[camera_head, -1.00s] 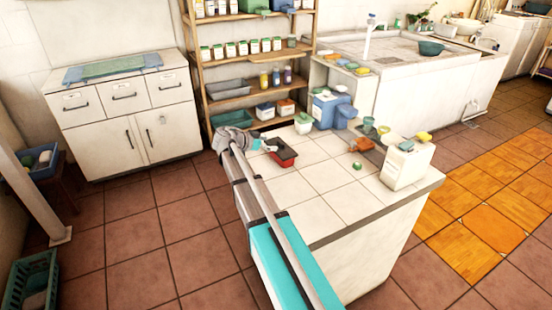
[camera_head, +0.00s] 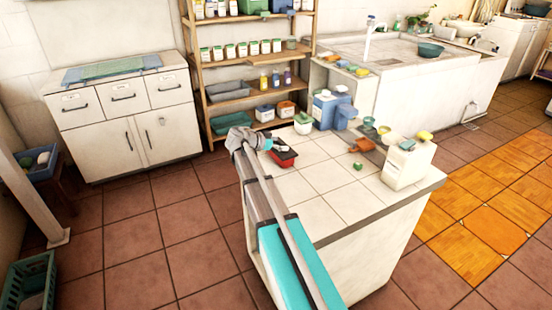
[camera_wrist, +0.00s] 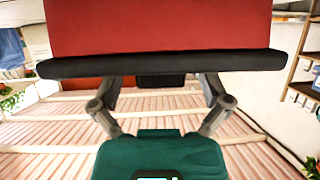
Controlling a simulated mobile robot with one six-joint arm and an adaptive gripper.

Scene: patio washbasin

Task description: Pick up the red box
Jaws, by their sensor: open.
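The red box (camera_head: 285,161) sits on the white tiled counter top (camera_head: 330,185), at its far left corner. In the head view my gripper (camera_head: 280,144) is at the box, over its far side and partly covering it. In the wrist view a large red surface with a dark edge, likely the red box (camera_wrist: 160,25), fills the top. My gripper (camera_wrist: 162,92) is open, its two fingers spread below that dark edge. The fingertips are hidden there, and I cannot tell whether they touch the box.
Behind the box on the counter stand a white-and-green pot (camera_head: 303,124) and blue containers (camera_head: 327,108). The counter's middle is mostly clear. A shelf (camera_head: 240,93) stands behind.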

